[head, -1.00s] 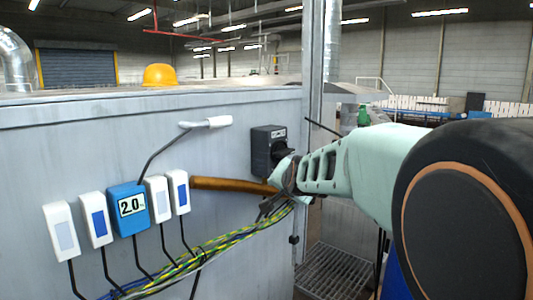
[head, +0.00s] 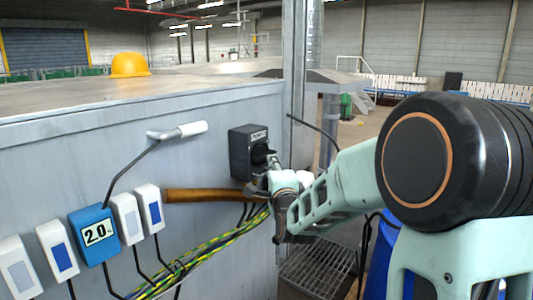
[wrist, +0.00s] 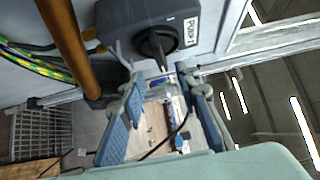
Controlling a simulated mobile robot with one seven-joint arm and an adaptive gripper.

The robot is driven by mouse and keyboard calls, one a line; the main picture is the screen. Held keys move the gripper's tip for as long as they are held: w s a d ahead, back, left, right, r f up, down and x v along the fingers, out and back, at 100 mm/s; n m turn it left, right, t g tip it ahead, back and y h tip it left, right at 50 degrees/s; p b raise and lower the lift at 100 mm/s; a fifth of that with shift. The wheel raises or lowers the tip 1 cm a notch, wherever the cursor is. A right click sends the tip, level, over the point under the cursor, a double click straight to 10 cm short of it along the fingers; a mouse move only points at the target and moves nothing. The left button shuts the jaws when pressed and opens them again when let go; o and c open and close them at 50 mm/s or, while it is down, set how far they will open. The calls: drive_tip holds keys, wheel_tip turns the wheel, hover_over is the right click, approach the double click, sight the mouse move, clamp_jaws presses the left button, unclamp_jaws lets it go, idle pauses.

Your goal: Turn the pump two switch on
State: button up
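A dark grey switch box (head: 249,152) with a black rotary knob (head: 263,152) is mounted on the metal panel. Its white label starts with "PUMP"; I cannot read the number. In the wrist view, the box (wrist: 125,25) is at the top, with its knob (wrist: 157,42) and label (wrist: 193,27) near the fingers. My gripper (wrist: 161,82) is open, its two blue-padded fingers apart just below the knob, with nothing visibly between them. In the head view, my gripper (head: 266,172) is close to the box's lower right side. Contact with the knob cannot be told.
A brown bar (head: 205,195) sticks out left of my gripper, above yellow-green cables (head: 225,238). White switches (head: 148,208) and a blue "2.0" display (head: 93,234) are on the panel. A white handle (head: 180,131) and yellow helmet (head: 129,65) are further up.

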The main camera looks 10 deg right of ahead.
sight(267, 154)
drive_tip(key=w+p, duration=0.3)
drive_tip(key=w, duration=0.7)
drive_tip(key=shift+w, duration=0.3)
clamp_jaws()
